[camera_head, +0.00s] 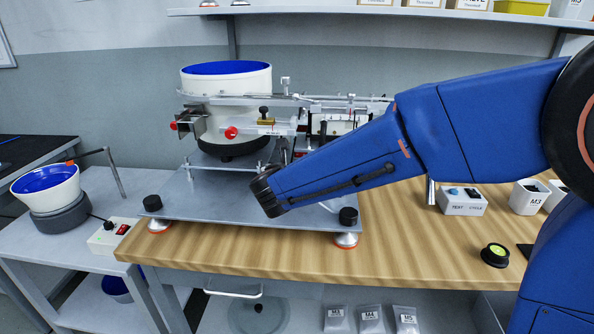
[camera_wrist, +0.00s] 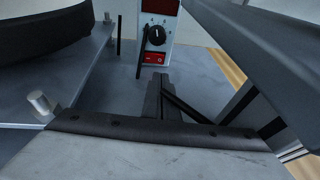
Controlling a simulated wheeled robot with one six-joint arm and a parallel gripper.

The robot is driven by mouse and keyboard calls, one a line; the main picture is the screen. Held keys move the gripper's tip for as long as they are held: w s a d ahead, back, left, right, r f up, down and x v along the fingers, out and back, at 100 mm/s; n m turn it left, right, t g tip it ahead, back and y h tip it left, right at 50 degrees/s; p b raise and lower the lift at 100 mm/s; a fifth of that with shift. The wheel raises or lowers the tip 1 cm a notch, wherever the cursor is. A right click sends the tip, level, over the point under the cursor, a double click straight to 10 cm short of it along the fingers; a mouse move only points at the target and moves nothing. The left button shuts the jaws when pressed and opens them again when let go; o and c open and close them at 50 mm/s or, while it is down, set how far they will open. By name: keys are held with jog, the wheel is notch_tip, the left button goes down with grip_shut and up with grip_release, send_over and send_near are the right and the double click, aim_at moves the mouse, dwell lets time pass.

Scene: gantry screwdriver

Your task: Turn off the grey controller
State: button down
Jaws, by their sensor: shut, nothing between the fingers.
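The grey controller (camera_wrist: 172,31) stands ahead of my gripper in the wrist view. Its pale front has a red panel at the top, a black dial knob (camera_wrist: 156,36) with a white pointer line, and a red rocker switch (camera_wrist: 154,58) below. My gripper (camera_wrist: 160,80) is shut and empty, with its tips just below the rocker in the picture. I cannot tell whether they touch it. In the head view my arm reaches in front of the bowl feeder, and I cannot make out this controller there. Which way the rocker is pressed is too small to tell.
The white bowl feeder (camera_head: 227,80) stands on a grey plate (camera_head: 215,200) on the wooden bench. At left, a small box with a red switch (camera_head: 112,236) sits beside another bowl (camera_head: 46,190). A test cycle box (camera_head: 462,201) stands right.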

jog(key=shift+w+d+r, duration=0.1)
jog(key=shift+w+d, duration=0.05)
jog(key=shift+w, duration=0.7)
jog(key=shift+w+d, duration=0.1)
jog(key=shift+w, duration=0.75)
jog(key=shift+w+d, duration=0.15)
jog(key=s, duration=0.4)
jog(key=s+a, duration=0.1)
jog(key=s, duration=0.4)
jog(key=s+a+r, duration=0.1)
jog(key=s, duration=0.3)
jog(key=shift+s+a, duration=0.2)
jog(key=shift+s, duration=0.7)
jog(key=shift+s+f, duration=0.1)
